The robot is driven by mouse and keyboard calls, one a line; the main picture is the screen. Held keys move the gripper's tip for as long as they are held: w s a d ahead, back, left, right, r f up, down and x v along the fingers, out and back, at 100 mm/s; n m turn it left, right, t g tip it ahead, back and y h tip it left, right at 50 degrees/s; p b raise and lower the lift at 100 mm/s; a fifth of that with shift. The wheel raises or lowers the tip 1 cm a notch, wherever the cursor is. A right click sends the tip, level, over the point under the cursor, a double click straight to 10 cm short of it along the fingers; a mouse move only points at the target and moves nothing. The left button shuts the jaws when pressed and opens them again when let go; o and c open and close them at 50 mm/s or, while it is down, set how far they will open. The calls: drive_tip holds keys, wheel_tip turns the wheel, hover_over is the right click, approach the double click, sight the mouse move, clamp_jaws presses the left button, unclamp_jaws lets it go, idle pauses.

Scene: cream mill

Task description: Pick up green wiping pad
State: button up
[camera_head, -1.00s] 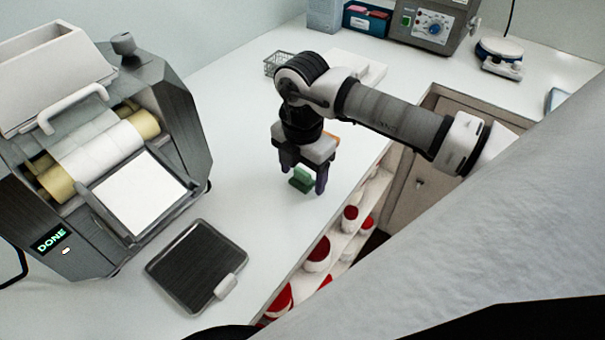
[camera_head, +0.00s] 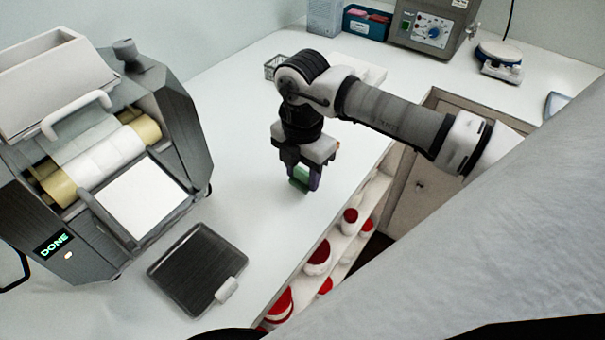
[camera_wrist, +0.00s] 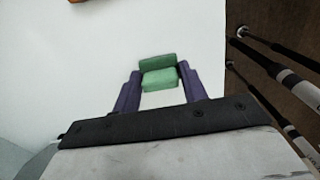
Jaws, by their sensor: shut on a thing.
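The green wiping pad (camera_head: 299,179) is between the fingers of my gripper (camera_head: 304,180), at the white counter near its right edge. My gripper points down and is shut on the pad. I cannot tell whether the pad still touches the counter.
A roller mill (camera_head: 95,150) with a lit DONE display stands at left. A dark tray (camera_head: 197,268) lies in front of it. Shelves with red-and-white jars (camera_head: 318,255) are below the counter edge. A wire basket (camera_head: 271,68) and a control box (camera_head: 432,27) stand at the back.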

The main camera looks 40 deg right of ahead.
sight(302, 171)
wheel_tip(302, 171, up, 17)
drive_tip(key=p, duration=0.7)
drive_tip(key=shift+f, duration=0.15)
